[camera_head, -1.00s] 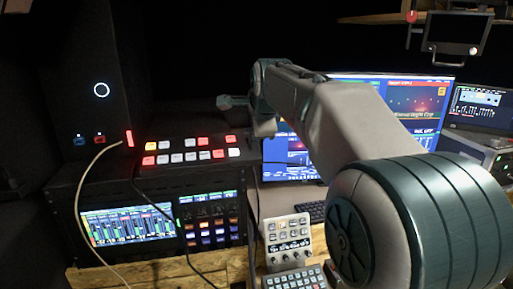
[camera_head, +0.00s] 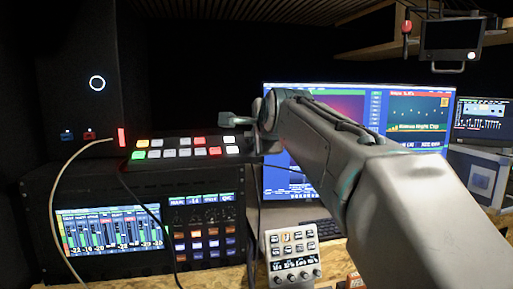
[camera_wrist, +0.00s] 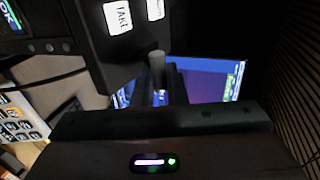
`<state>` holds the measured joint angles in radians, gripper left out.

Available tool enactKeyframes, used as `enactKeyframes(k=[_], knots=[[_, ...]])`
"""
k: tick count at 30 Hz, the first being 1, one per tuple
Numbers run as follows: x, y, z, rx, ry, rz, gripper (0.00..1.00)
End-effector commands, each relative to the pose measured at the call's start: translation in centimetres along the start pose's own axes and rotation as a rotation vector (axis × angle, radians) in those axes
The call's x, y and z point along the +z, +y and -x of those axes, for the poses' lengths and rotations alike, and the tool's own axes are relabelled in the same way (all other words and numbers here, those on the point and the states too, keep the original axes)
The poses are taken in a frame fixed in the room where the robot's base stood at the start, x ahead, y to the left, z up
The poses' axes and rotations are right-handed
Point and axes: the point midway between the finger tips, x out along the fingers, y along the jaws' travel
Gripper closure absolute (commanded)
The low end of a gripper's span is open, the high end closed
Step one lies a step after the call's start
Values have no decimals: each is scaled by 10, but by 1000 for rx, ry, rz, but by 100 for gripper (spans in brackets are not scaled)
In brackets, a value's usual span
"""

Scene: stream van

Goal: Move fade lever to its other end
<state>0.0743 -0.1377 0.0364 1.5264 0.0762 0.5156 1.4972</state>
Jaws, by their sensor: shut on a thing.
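The fade lever (camera_wrist: 157,62) shows in the wrist view as a short grey round post beside the edge of a dark switcher panel (camera_wrist: 90,50) with lit white buttons. My gripper (camera_wrist: 158,88) is shut on the lever, with one dark finger on each side of it. In the head view the switcher panel (camera_head: 182,149) lies on top of the rack with two rows of lit buttons. My wrist is at its right end. In that view I cannot make out the lever or the fingertips clearly.
A large monitor (camera_head: 405,115) stands behind my arm. Under the switcher is a rack with a lit audio screen (camera_head: 107,230). A small white button panel (camera_head: 293,255) stands in front, right of the rack. A pale cable (camera_head: 58,190) hangs at the left.

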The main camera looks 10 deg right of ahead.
Motion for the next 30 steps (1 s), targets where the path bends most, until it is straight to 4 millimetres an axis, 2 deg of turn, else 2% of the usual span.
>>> enactKeyframes(k=[1, 19, 21, 23, 30], knots=[[5, 13, -4, 16, -9, 2, 100], [6, 13, -3, -6, -10, 3, 100], [6, 13, -3, -7, -10, 3, 74], [6, 13, -3, -7, -10, 3, 59], [4, 12, -4, -6, -7, 1, 59]])
